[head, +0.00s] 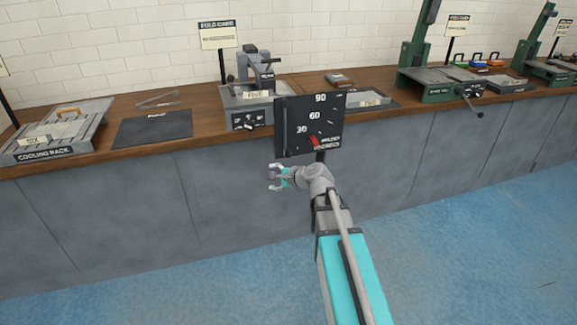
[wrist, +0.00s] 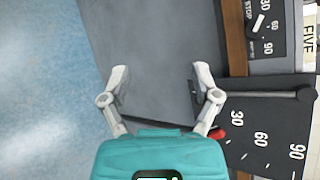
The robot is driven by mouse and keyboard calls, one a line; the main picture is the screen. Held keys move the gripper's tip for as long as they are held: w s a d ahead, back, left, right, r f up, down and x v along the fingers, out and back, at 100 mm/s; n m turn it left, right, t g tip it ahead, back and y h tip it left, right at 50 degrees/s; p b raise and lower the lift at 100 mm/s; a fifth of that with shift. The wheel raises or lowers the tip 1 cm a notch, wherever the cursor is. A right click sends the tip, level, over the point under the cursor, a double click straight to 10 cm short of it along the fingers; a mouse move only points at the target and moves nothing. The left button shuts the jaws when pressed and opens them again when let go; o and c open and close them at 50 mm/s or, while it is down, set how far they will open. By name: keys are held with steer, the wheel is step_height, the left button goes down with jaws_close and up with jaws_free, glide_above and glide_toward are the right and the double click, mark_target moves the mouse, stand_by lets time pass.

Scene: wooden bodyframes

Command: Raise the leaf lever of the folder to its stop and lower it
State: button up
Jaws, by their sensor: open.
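The folder (head: 253,97) is a grey bench machine on the wooden counter, with a small dial panel on its front. A black angle board (head: 300,110) marked 30, 60 and 90 stands at its right front, with a red pointer (head: 315,141) low on it. In the wrist view, a dark bar (wrist: 270,94) with a rounded end crosses the board's edge; it looks like the leaf lever, though I cannot be sure. My gripper (head: 271,178) is open and empty in front of the counter, below and left of the board. Its spread fingers (wrist: 160,82) touch nothing visible.
A cooling rack (head: 55,135) and a dark mat (head: 152,131) lie left on the counter. A tray (head: 370,101) and green machines (head: 440,82) stand to the right. The grey counter front (head: 215,195) faces my gripper closely. The blue floor is clear.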

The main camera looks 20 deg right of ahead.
steer(key=w+d+f+m+t+b, duration=0.4)
steer(key=d+m+b, duration=0.2)
steer(key=m+b, duration=0.1)
steer(key=m+t+h+b, duration=0.35)
steer(key=m+b, duration=0.25)
steer(key=m, duration=0.2)
glide_toward(290, 156)
steer(key=v, duration=0.2)
steer(key=shift+s+r+g+h, duration=0.15)
steer(key=shift+g+h, duration=0.1)
steer(key=w+a, duration=0.1)
steer(key=w, duration=0.8)
steer(key=w+a, duration=0.1)
steer(key=w, duration=0.3)
steer(key=shift+w+a, duration=0.3)
steer(key=shift+a, duration=0.05)
jaws_close()
